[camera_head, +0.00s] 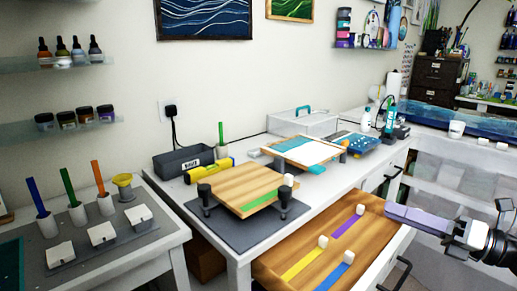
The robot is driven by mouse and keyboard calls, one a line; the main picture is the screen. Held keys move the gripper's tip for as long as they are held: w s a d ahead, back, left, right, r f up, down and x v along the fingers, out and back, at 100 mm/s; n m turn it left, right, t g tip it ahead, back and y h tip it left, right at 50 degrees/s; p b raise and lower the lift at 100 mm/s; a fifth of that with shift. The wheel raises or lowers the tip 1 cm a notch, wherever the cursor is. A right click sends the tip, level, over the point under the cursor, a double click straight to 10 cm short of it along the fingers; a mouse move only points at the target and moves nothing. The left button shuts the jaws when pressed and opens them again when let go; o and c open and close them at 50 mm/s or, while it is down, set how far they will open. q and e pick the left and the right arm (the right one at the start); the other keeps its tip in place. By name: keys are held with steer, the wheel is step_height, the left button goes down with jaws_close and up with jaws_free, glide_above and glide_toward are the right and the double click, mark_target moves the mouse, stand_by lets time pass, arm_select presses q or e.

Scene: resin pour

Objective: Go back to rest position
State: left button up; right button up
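My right gripper (408,216) comes in from the right edge, beyond the right end of a wooden panel (298,243). It appears side-on as one pale purple-grey length, so I cannot tell whether its fingers are apart, and I see no separate object in it. The panel carries yellow (303,265), purple (347,227) and blue (333,278) strips, each with a small white block at one end. My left gripper is not in view.
A side table (150,250) at left holds coloured sticks in white holders. A grey bin (183,163) and yellow tool (209,170) sit behind the board.

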steer(key=w+d+r+m+t+h, duration=0.4)
steer(key=w+d+m+t+h, duration=0.25)
steer(key=d+m, duration=0.35)
steer(key=d+f+m+g+h, duration=0.2)
steer(key=d+f+m+h, duration=0.2)
steer(key=d+m+h, duration=0.55)
steer(key=d+f+m+g+h, duration=0.2)
steer(key=d+f+m+h, duration=0.2)
steer(key=d+m, duration=0.55)
steer(key=s+a+f+m+g+y, duration=0.1)
steer(key=s+a+f+m+y, duration=0.3)
steer(key=a+f, duration=0.85)
steer(key=s+a+f+n+g+y, duration=0.1)
steer(key=s+a+f+g, duration=0.1)
steer(key=s+a+f, duration=0.75)
steer(key=s+a+f+m+g+y, duration=0.1)
steer(key=s+a+f+y, duration=0.1)
steer(key=s+a+f, duration=0.4)
steer(key=s+a+f+m+g+y, duration=0.2)
steer(key=s+a+f, duration=0.5)
steer(key=s+a, duration=0.6)
steer(key=a, duration=0.5)
steer(key=shift+s+a+f, duration=0.15)
steer(key=shift+s+a, duration=0.05)
steer(key=shift+a, duration=0.2)
